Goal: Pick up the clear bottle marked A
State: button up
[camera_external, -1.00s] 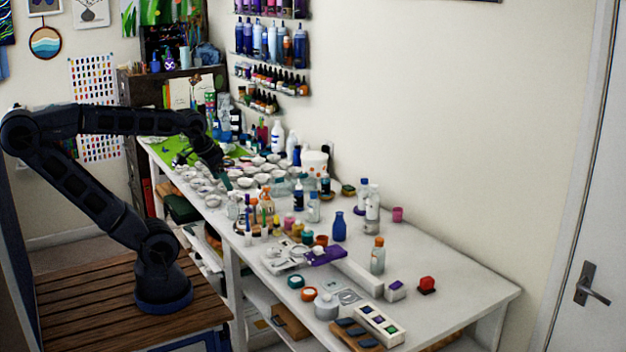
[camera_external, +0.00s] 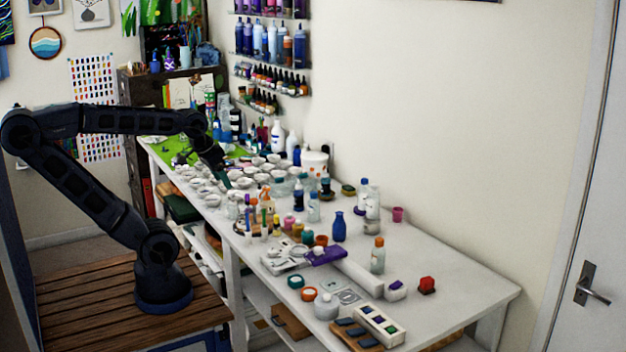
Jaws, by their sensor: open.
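My gripper (camera_external: 225,180) points down over the far half of the white table, above a spread of small white cups (camera_external: 243,182). It is small and dark here, apart from the bottles and with nothing seen in it. Several clear or pale bottles stand upright: one with an orange cap (camera_external: 377,258) near the table's middle right, one with a blue cap (camera_external: 363,192) towards the wall, a pale bottle (camera_external: 372,208) just in front of that, and a small one (camera_external: 314,208) further left. The letter A cannot be read on any of them.
The table (camera_external: 455,282) is bare at its right end. Wall shelves (camera_external: 272,67) of bottles hang behind the far half.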

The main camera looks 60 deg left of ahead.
jog(key=w+a+r+n+g, duration=0.1)
jog(key=w+a+r+n, duration=0.1)
jog(key=w+n, duration=0.65)
jog(key=n+g+h, duration=0.1)
jog(key=n+g, duration=0.1)
jog(key=n, duration=1.6)
send_over(314, 203)
jog(key=a, duration=0.3)
jog(key=f, duration=1.7)
jog(key=shift+w, duration=0.25)
jog(key=shift+w+a+f, duration=0.1)
jog(key=shift+w+f, duration=0.05)
jog(key=shift+f, duration=0.2)
jog(key=f, duration=0.4)
jog(key=shift+w+d+f, duration=0.15)
jog(key=shift+w+d, duration=0.05)
jog(key=shift+s+d+f, duration=0.1)
jog(key=shift+d+f, duration=0.05)
jog(key=shift+f, duration=0.85)
jog(key=shift+w+d+f, duration=0.1)
jog(key=shift+d+f, duration=0.1)
jog(key=shift+f, duration=0.75)
jog(key=shift+s+d+f, duration=0.1)
jog(key=shift+d+f, duration=0.05)
jog(key=shift+f, duration=0.85)
jog(key=c, duration=1.3)
jog(key=shift+o, duration=0.2)
jog(key=shift+r, duration=0.15)
